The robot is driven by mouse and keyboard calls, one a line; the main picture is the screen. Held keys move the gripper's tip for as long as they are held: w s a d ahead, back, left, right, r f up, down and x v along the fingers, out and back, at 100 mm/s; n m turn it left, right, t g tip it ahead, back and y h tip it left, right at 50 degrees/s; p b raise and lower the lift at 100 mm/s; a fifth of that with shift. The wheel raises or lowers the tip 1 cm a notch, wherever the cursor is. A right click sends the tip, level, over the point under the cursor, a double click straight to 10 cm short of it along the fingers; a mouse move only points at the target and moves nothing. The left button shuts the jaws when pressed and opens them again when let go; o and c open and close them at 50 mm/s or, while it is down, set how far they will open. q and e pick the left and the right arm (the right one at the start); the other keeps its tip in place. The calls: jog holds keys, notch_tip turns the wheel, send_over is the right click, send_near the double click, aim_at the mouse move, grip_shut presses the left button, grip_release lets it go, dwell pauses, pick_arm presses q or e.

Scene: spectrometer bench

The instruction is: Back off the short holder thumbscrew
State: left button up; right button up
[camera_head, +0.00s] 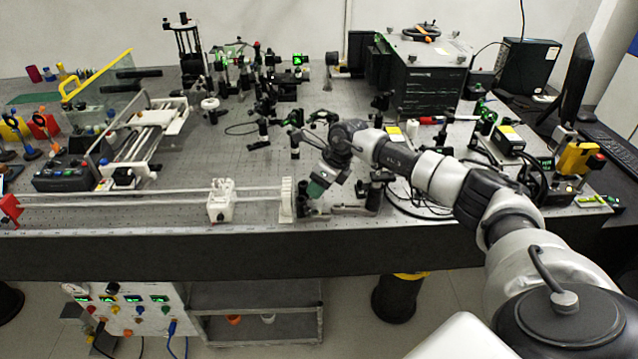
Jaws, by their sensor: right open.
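My right arm reaches in from the right to the front edge of the optical bench (250,170). My right gripper (307,208) is low over the bench's front edge, beside a white upright plate (287,200) at the end of a rail. Its jaws are open, but small and dark in this view. A short dark post holder (375,195) stands just right of the gripper, on a flat base. I cannot make out which small part is the thumbscrew; the wrist and gripper may hide it. My left gripper is not in view.
A long pale rail (130,197) with a white carriage (221,203) runs along the front left. Another small post (294,146) stands behind the gripper. Cables (425,210) lie to the right of the holder. A large black box (425,80) stands at the back.

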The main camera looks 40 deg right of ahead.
jog(key=shift+a+f, duration=0.1)
jog(key=shift+f, duration=0.15)
grip_shut()
